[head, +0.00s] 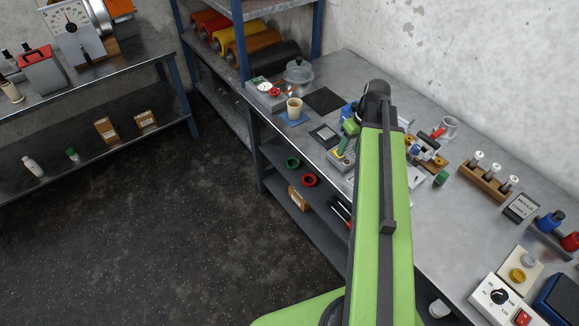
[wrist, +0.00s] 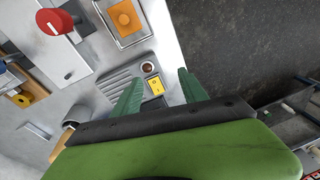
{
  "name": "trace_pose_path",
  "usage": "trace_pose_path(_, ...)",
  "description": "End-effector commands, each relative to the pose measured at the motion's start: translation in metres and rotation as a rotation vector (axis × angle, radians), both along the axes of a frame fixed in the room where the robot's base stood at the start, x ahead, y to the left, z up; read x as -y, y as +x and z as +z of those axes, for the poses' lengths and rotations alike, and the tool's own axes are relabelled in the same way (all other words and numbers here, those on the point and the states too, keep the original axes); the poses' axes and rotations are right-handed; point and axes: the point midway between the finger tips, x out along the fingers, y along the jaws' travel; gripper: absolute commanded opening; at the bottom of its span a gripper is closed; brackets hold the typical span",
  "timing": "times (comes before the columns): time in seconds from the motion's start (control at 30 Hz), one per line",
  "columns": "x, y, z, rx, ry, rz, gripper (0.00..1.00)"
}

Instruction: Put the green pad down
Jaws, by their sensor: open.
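My gripper (wrist: 160,93) is open, with its two green fingers apart and nothing held between them. It is over the far part of the workbench (head: 445,235), and the arm hides part of the bench there. A grey ribbed device (wrist: 126,78) with a yellow switch (wrist: 156,86) and a round brown button shows between and beyond the fingers. I cannot make out a separate green pad in either view. A small green cylinder (head: 441,177) stands on the bench, right of the arm.
A beige cup (head: 294,107) stands on a blue mat left of the arm. A wooden rack (head: 487,184) and a control box (head: 502,299) are on the right.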

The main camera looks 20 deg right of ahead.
Motion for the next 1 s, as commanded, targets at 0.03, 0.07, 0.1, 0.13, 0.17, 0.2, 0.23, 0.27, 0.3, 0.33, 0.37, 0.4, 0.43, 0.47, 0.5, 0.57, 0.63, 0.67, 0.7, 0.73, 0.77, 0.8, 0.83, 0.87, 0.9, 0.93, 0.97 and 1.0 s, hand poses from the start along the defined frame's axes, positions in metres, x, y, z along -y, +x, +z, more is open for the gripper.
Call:
trace_pose_path(0.03, -0.055, 0.005, -0.001, -0.028, -0.016, 0.000, 0.50)
trace_pose_path(0.07, -0.082, 0.008, -0.002, -0.044, -0.027, -0.013, 0.50)
trace_pose_path(0.1, -0.116, 0.009, -0.002, -0.062, -0.043, -0.031, 0.50)
trace_pose_path(0.13, -0.140, 0.009, -0.003, -0.074, -0.057, -0.043, 0.50)
trace_pose_path(0.17, -0.162, 0.008, -0.003, -0.082, -0.069, -0.056, 0.50)
trace_pose_path(0.2, -0.187, 0.006, -0.003, -0.092, -0.085, -0.073, 0.50)
trace_pose_path(0.23, -0.204, 0.004, -0.003, -0.096, -0.096, -0.082, 0.50)
trace_pose_path(0.27, -0.219, 0.001, -0.003, -0.099, -0.106, -0.093, 0.50)
trace_pose_path(0.3, -0.235, -0.002, -0.003, -0.102, -0.117, -0.105, 0.50)
trace_pose_path(0.33, -0.244, -0.003, -0.003, -0.103, -0.124, -0.114, 0.50)
trace_pose_path(0.37, -0.251, -0.005, -0.003, -0.105, -0.129, -0.121, 0.50)
trace_pose_path(0.4, -0.254, -0.006, -0.004, -0.106, -0.134, -0.129, 0.50)
trace_pose_path(0.43, -0.256, -0.007, -0.004, -0.106, -0.138, -0.134, 0.50)
trace_pose_path(0.47, -0.258, -0.007, -0.004, -0.106, -0.140, -0.136, 0.50)
trace_pose_path(0.5, -0.259, -0.007, -0.004, -0.106, -0.140, -0.139, 0.50)
trace_pose_path(0.57, -0.259, -0.007, -0.004, -0.107, -0.140, -0.141, 0.50)
trace_pose_path(0.63, -0.259, -0.007, -0.004, -0.106, -0.139, -0.141, 0.50)
trace_pose_path(0.67, -0.259, -0.006, -0.004, -0.106, -0.139, -0.141, 0.50)
trace_pose_path(0.7, -0.259, -0.006, -0.004, -0.106, -0.139, -0.140, 0.50)
trace_pose_path(0.73, -0.259, -0.006, -0.007, -0.106, -0.139, -0.140, 0.50)
trace_pose_path(0.77, -0.259, -0.006, -0.012, -0.106, -0.138, -0.140, 0.50)
trace_pose_path(0.8, -0.259, -0.006, -0.019, -0.106, -0.138, -0.140, 0.50)
trace_pose_path(0.83, -0.258, -0.006, -0.021, -0.106, -0.138, -0.140, 0.50)
trace_pose_path(0.87, -0.259, -0.006, -0.019, -0.106, -0.138, -0.140, 0.50)
trace_pose_path(0.9, -0.259, -0.006, -0.016, -0.106, -0.138, -0.140, 0.50)
trace_pose_path(0.93, -0.258, -0.006, -0.016, -0.106, -0.138, -0.140, 0.50)
trace_pose_path(0.97, -0.258, -0.006, -0.015, -0.106, -0.138, -0.140, 0.50)
trace_pose_path(1.0, -0.258, -0.006, -0.015, -0.106, -0.138, -0.140, 0.50)
